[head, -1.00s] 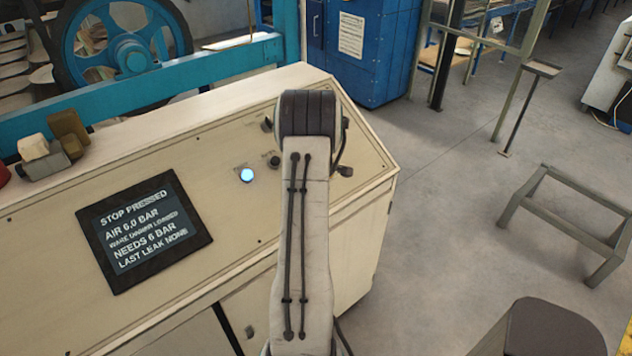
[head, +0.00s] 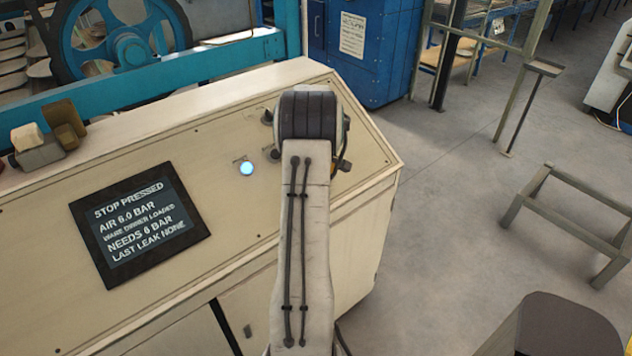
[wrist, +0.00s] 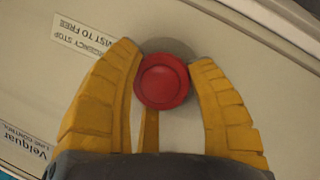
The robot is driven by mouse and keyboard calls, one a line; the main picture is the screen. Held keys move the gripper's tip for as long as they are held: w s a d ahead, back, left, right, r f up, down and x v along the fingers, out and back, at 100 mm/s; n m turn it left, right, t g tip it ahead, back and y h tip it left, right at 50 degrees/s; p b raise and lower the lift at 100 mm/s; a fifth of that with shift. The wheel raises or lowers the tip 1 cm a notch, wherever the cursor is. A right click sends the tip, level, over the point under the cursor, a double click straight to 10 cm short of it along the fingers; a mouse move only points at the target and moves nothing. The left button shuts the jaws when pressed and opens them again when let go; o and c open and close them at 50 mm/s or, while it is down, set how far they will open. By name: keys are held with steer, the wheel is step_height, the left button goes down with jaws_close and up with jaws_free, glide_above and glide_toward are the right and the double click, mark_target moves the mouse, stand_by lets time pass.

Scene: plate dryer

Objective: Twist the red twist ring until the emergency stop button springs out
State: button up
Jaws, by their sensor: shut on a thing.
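The red emergency stop button with its red twist ring (wrist: 163,81) shows in the wrist view, in front of a round grey plate on the cream panel. My gripper (wrist: 166,84) has its yellow fingers on both sides of the ring, shut on it. The left finger touches the ring's edge; contact on the right side is hard to tell. In the head view my arm hides the button and the fingers. The dark screen (head: 140,225) reads "STOP PRESSED".
The cream console (head: 225,130) carries a lit blue-white lamp (head: 246,168) and small dark knobs left of my arm.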

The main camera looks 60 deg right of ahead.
steer(key=shift+s+a+f, duration=0.1)
steer(key=shift+s+f, duration=0.1)
steer(key=o, duration=1)
steer(key=shift+s, duration=0.15)
steer(key=shift+o, duration=0.9)
steer(key=shift+r, duration=0.1)
steer(key=shift+r, duration=0.5)
steer(key=v, duration=1.1)
